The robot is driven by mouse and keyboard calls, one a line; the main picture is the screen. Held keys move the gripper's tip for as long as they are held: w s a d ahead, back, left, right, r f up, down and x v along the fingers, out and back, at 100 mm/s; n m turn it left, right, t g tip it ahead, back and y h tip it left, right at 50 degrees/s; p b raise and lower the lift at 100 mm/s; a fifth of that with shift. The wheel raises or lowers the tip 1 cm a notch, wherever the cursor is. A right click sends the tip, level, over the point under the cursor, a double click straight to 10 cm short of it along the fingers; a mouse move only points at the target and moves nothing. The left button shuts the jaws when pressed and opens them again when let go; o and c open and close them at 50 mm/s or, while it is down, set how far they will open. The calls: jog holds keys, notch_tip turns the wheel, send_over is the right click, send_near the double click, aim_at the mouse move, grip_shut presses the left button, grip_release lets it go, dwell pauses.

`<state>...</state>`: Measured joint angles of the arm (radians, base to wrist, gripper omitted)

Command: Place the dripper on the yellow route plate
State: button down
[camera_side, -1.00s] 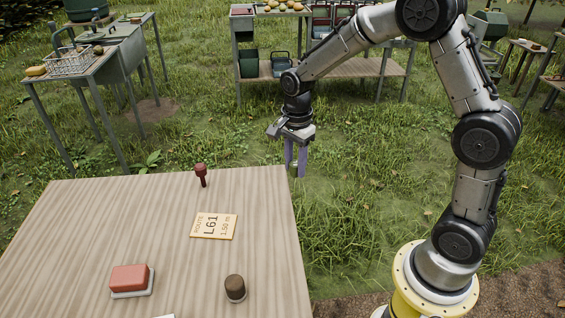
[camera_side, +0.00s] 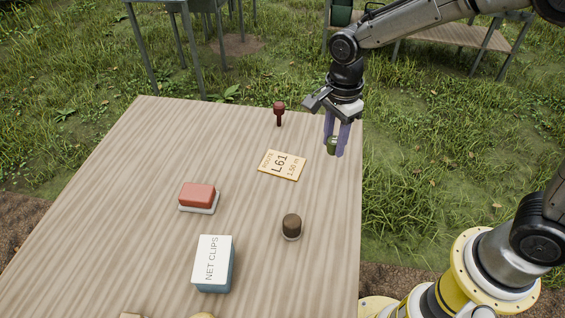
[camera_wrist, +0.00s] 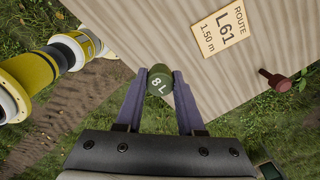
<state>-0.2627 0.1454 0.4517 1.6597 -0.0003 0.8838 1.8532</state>
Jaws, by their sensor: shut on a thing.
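My gripper (camera_side: 336,150) is shut on a small green dripper (camera_side: 332,145). In the wrist view the dripper (camera_wrist: 160,82) is round, marked "8 L", and sits between the two purple fingers of my gripper (camera_wrist: 160,88). The yellow route plate (camera_side: 282,165) lies flat on the table, printed "ROUTE L61 1.50 m". It also shows in the wrist view (camera_wrist: 222,31), up and right of the dripper. In the side view my gripper is to the right of the plate, by the table's right edge, held up and apart from the plate. Nothing lies on the plate.
A dark red peg-like object (camera_side: 279,113) stands behind the plate. A brown-topped cylinder (camera_side: 292,225), a red block on a grey base (camera_side: 198,195) and a "NET CLIPS" box (camera_side: 213,264) are nearer the front. The wooden table (camera_side: 150,160) is clear at left.

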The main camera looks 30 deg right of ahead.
jog(key=shift+w+a+f, duration=0.15)
jog(key=shift+a, duration=0.25)
jog(key=w+a+f, duration=0.2)
jog(key=w+f, duration=0.2)
jog(key=w, duration=0.4)
send_over(282, 164)
jog(key=f, duration=0.5)
jog(key=shift+s+d, duration=0.1)
jog(key=shift+s, duration=0.2)
jog(key=shift+w+f, duration=0.25)
jog(key=shift+f, duration=1.65)
jog(key=c, duration=0.5)
grip_release()
jog(key=shift+f, duration=0.15)
